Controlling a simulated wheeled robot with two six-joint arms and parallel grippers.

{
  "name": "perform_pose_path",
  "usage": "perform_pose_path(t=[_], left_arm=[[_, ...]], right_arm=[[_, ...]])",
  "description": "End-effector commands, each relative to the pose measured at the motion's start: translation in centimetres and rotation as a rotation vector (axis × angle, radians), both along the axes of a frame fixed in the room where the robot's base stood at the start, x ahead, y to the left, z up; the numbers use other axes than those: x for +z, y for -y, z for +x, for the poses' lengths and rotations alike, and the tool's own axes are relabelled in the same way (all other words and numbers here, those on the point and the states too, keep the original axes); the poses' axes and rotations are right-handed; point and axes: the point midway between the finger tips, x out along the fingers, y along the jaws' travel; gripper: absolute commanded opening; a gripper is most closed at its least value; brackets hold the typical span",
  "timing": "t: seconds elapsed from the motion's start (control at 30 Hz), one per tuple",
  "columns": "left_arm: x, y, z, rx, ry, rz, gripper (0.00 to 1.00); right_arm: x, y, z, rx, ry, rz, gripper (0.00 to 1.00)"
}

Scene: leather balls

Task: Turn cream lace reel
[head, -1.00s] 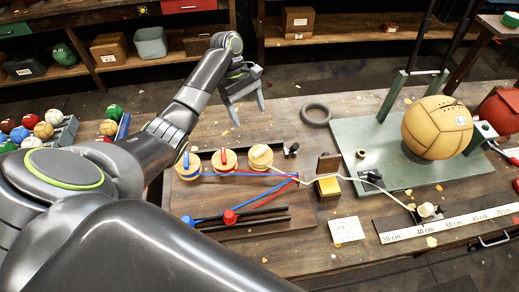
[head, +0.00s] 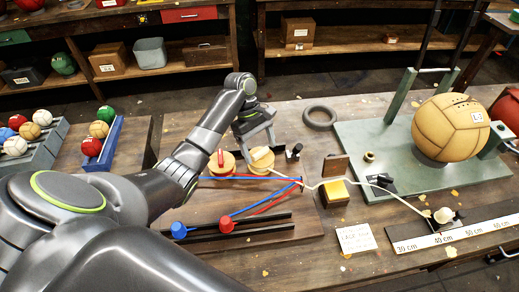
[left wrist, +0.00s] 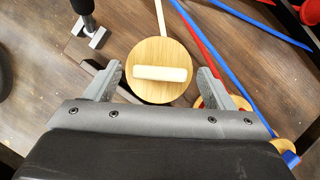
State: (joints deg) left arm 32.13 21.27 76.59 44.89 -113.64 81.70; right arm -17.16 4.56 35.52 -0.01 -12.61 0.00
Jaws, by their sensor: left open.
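The cream lace reel (head: 262,163) is a round wooden disc with a cream bar handle on top, on the board at the end of the reel row. My left gripper (head: 257,146) is open and empty, pointing down over it. In the left wrist view the reel (left wrist: 160,91) lies between and beyond the open fingers (left wrist: 160,75), its cream handle (left wrist: 160,73) running crosswise from one finger towards the other. I see no clear contact. The cream lace (head: 325,182) runs from the reel rightward across the table. My right gripper is not in view.
The red reel (head: 221,168) sits just left of the cream one; my left arm covers the blue one. A small black clamp (head: 294,152) stands close on the right. A tan ball (head: 450,128) rests on a green stand (head: 390,155). A black ring (head: 319,117) lies behind.

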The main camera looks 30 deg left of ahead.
Motion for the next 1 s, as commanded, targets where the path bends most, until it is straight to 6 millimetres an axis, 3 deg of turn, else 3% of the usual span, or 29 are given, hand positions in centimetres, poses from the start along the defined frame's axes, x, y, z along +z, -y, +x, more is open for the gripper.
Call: perform_pose_path(t=[0.3,0.63,1.0], left_arm=[[-0.2,0.1,0.0,0.000,0.000,0.000,0.75],[-0.2,0.1,0.0,-0.001,0.000,0.000,0.32],[0.2,0.1,0.0,-0.071,-0.001,0.000,0.32]], right_arm=[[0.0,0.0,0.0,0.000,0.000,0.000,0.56],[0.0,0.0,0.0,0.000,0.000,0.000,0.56],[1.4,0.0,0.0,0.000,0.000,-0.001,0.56]])
